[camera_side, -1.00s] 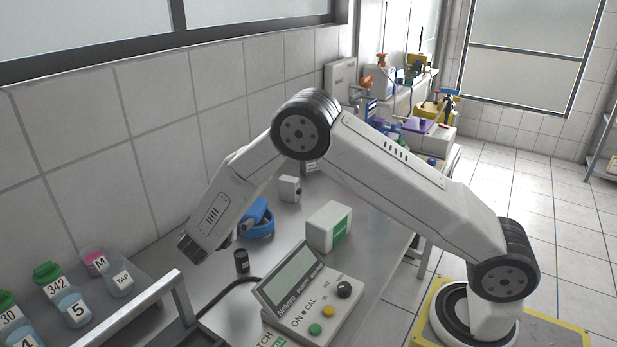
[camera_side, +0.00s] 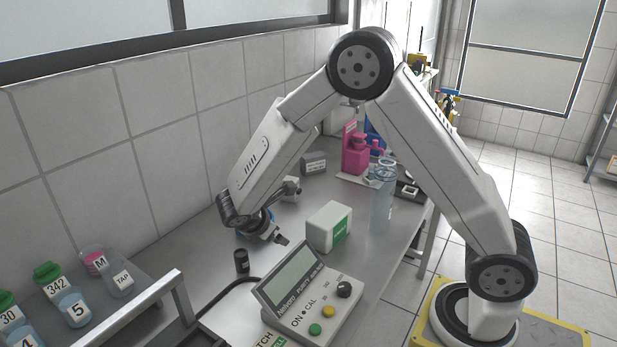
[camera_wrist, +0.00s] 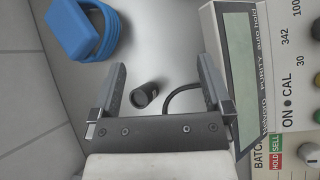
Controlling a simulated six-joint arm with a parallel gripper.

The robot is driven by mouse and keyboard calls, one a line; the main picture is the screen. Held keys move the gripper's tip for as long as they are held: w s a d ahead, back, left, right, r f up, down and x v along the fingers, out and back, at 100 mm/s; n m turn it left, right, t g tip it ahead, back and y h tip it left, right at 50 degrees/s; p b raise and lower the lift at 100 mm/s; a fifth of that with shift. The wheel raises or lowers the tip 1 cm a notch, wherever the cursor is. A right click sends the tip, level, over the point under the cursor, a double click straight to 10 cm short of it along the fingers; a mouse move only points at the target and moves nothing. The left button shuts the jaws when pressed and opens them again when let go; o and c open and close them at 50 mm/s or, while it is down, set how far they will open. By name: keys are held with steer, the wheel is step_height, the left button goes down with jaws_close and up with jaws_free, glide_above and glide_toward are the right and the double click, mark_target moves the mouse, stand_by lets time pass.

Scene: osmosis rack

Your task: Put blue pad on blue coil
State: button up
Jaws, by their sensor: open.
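The blue pad (camera_wrist: 72,25) is a rounded square block at the top left of the wrist view. It overlaps the ringed blue coil (camera_wrist: 118,32) and seems to rest on it, though I cannot tell how fully. In the side view my gripper (camera_side: 287,214) is above the bench, beside the coil.
A white-green box (camera_side: 329,227) is close to the right of my gripper. A clear bottle (camera_side: 382,200) and pink bottle (camera_side: 355,155) stand farther back. Labelled sample bottles (camera_side: 72,310) are at left.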

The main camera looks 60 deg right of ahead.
steer(key=s+m+y, duration=0.1)
steer(key=s+m, duration=0.1)
steer(key=s+a+r+m+y, duration=0.1)
steer(key=s+m, duration=0.1)
steer(key=s, duration=0.1)
steer(key=s+m+y, duration=0.2)
steer(key=s, duration=0.1)
steer(key=shift+a+r+g, duration=0.15)
steer(key=shift+r+g, duration=0.1)
steer(key=shift+g, duration=0.15)
steer(key=s+a+r+m+t+y, duration=0.2)
steer(key=s+m+y, duration=0.2)
steer(key=s+m, duration=0.3)
steer(key=shift+s+m, duration=0.2)
steer(key=shift+m, duration=1)
